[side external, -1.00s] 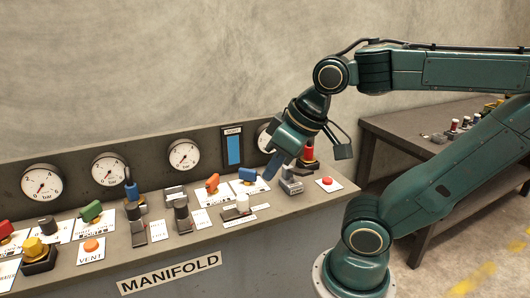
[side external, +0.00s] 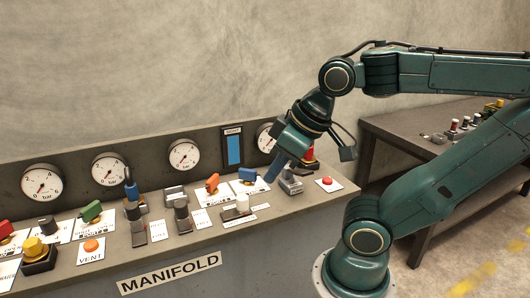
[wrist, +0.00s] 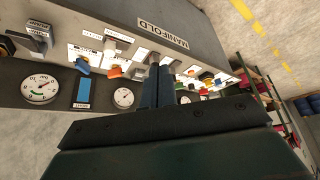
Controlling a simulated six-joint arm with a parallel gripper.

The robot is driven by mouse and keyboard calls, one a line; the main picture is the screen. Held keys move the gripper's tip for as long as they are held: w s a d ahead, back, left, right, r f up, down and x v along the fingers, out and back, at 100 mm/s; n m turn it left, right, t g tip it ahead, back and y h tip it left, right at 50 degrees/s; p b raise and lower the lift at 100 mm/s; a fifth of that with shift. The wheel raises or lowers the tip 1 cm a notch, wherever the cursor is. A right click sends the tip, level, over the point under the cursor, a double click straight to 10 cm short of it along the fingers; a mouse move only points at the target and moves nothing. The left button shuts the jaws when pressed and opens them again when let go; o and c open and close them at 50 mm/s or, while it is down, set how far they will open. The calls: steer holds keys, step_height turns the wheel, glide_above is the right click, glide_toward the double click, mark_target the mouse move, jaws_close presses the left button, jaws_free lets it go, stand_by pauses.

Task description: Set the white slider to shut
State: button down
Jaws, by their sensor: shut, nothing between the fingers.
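The shut fingers also show in the wrist view (wrist: 158,75).
A blue handle (side external: 247,175) and an orange handle (side external: 212,183) stand behind the slider. A red button (side external: 327,181) is at the panel's right end. Several gauges and a blue sight window (side external: 233,149) line the back. The air above the slider is clear.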

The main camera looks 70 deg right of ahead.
stand_by(0.3)
steer(key=c, duration=1.6)
jaws_free()
steer(key=o, duration=0.6)
steer(key=shift+w+d, duration=0.2)
steer(key=shift+w, duration=0.2)
steer(key=m+g, duration=0.6)
glide_above(243, 197)
step_height(243, 197, down, 9)
steer(key=shift+f, duration=0.15)
steer(key=shift+a, duration=0.1)
steer(key=shift+f, duration=6.85)
steer(key=shift+c, duration=0.2)
